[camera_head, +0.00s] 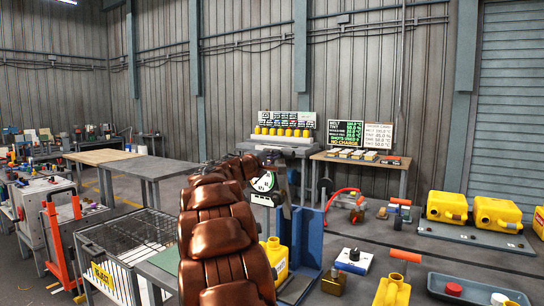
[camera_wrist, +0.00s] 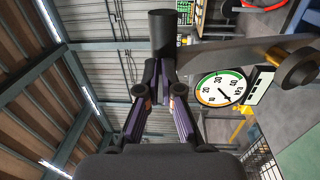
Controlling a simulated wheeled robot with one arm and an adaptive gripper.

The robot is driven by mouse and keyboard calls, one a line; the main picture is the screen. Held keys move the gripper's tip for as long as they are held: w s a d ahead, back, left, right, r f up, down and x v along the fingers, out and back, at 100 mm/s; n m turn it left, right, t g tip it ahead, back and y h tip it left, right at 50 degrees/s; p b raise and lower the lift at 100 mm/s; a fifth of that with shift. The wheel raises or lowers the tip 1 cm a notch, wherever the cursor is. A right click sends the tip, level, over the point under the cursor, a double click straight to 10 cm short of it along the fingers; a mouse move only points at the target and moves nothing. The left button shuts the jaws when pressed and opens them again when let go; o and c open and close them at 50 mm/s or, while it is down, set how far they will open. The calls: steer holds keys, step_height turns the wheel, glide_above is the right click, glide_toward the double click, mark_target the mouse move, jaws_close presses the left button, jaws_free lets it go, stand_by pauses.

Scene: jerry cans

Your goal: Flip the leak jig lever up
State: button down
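The leak jig is a blue upright frame (camera_head: 312,235) with a round dial gauge (camera_head: 265,183), right of my copper arm in the head view. The gauge (camera_wrist: 221,88) also shows right of centre in the wrist view. A grey lever bar (camera_wrist: 250,50) runs from a brass pivot (camera_wrist: 297,68) to a dark cylindrical knob (camera_wrist: 162,32). My gripper (camera_wrist: 163,78) points at this knob, with its fingertips close together at the knob's lower end. Whether they touch or grip it is unclear. In the head view my gripper (camera_head: 272,160) is small and dark beside the gauge.
A yellow jerry can (camera_head: 274,258) stands at the jig's base. A blue tray (camera_head: 475,290) and several yellow cans (camera_head: 447,207) are to the right. A table with boards (camera_head: 360,162) stands behind.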

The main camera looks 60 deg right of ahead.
steer(key=shift+s, duration=0.1)
steer(key=a+f+b, duration=0.1)
steer(key=a+b, duration=0.3)
steer(key=a, duration=1)
steer(key=shift+w+f, duration=0.3)
steer(key=shift+w, duration=0.1)
